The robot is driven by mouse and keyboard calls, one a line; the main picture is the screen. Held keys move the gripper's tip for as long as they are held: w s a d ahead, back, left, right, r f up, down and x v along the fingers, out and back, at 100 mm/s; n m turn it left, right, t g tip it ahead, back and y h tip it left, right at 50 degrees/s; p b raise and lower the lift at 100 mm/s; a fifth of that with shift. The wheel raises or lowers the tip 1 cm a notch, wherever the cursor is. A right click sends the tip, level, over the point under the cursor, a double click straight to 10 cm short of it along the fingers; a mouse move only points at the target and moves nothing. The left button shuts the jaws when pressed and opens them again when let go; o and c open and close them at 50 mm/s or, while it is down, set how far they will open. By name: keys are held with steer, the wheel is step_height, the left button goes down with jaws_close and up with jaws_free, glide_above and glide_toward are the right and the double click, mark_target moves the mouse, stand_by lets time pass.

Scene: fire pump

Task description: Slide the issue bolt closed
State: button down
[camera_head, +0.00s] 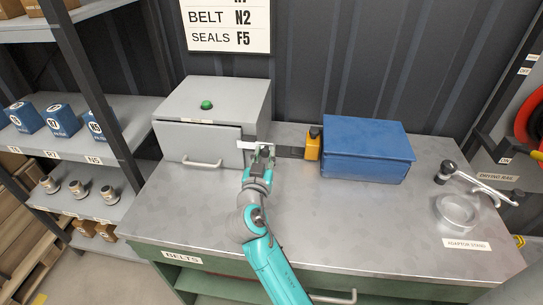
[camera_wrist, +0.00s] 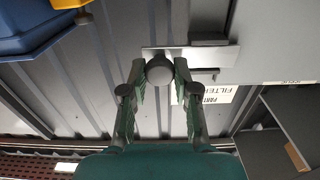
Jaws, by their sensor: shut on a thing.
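The grey issue box (camera_head: 215,97) stands at the back left of the bench, with a green button (camera_head: 206,104) on top. Its front panel (camera_head: 205,147) has a pale handle, and a dark gap shows along its upper edge. The issue bolt is a pale flat bar (camera_wrist: 190,56) with a round dark knob (camera_wrist: 159,69) in the wrist view. My gripper (camera_head: 262,152) is at the box's right front edge. In the wrist view its two fingers are closed around the knob from both sides. The bar runs right, to a dark bracket on the box. How far it engages is unclear.
A blue lidded box (camera_head: 368,148) stands right of my gripper, with a yellow item (camera_head: 313,145) beside it. The bench front is largely clear. Shelves stand at left.

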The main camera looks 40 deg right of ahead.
steer(key=shift+w+a, duration=0.8)
steer(key=c, duration=0.9)
jaws_free()
steer(key=shift+a, duration=0.1)
steer(key=v, duration=1.2)
